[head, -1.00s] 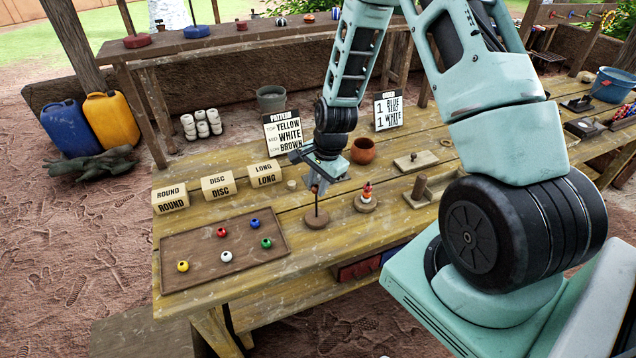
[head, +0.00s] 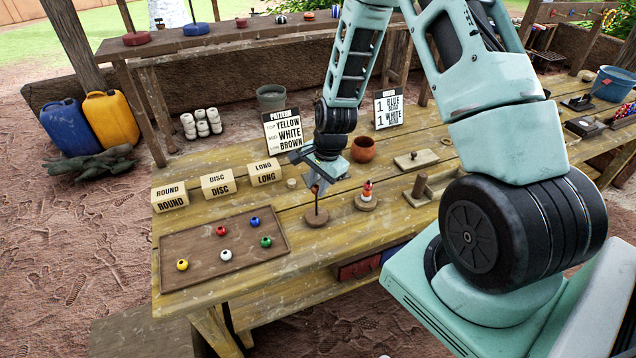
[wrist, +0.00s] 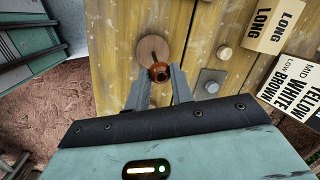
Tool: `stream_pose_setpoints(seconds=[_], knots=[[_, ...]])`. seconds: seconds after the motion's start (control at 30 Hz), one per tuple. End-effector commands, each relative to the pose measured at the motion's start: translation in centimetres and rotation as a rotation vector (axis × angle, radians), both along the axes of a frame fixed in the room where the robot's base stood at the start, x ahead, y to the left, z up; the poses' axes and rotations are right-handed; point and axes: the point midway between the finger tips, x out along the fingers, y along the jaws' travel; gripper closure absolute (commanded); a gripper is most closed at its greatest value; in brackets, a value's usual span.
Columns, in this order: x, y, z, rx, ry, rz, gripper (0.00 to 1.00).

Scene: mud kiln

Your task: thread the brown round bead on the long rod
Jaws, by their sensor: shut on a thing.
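My gripper (head: 316,186) is shut on the brown round bead (wrist: 160,72), held between its fingertips in the wrist view. In the head view the bead is small and partly hidden by the fingers. The long rod (head: 316,205) stands upright on a round wooden base (head: 317,219), directly below the gripper. The base also shows in the wrist view (wrist: 152,46), just beyond the bead. The bead is at the rod's upper end; I cannot tell whether the rod's tip is inside its hole.
A short stand (head: 366,203) with stacked beads is just right of the rod. A brown tray (head: 190,277) with several coloured beads lies at left. Label blocks (head: 218,187), a pattern sign (head: 283,133) and a clay pot (head: 363,149) stand behind.

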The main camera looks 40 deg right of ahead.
Motion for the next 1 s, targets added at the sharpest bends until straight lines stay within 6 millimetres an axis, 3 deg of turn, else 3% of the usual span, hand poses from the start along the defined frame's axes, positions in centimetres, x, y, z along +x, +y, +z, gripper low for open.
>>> stream_pose_setpoints(seconds=[1.0], knots=[[0.0,0.0,-1.7,0.0,0.0,-0.001,0.98]])
